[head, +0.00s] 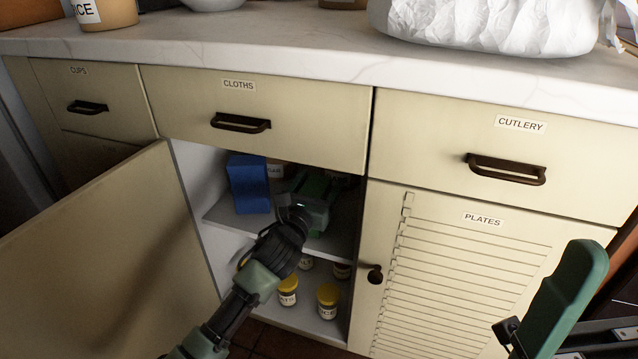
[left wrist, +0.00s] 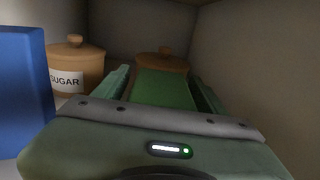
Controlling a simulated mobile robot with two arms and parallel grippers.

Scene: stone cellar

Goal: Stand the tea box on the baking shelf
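The cupboard under the CLOTHS drawer is open, and my left gripper (head: 312,192) reaches in at its upper shelf (head: 228,217). In the left wrist view, a plain green box (left wrist: 163,88) sits between the two fingers, which look closed on its sides. No label shows on it; I take it for the tea box. Whether its underside touches the shelf is hidden. A blue box (head: 249,184) stands to its left on the shelf, also in the left wrist view (left wrist: 22,90). My right gripper (head: 568,300) shows only partly at the lower right, outside the cupboard.
A SUGAR jar (left wrist: 76,72) and another brown lidded jar (left wrist: 162,61) stand behind on the upper shelf. Several yellow-lidded jars (head: 327,300) stand on the lower level. The open door (head: 100,260) is at left; the louvred PLATES door (head: 470,280) is closed.

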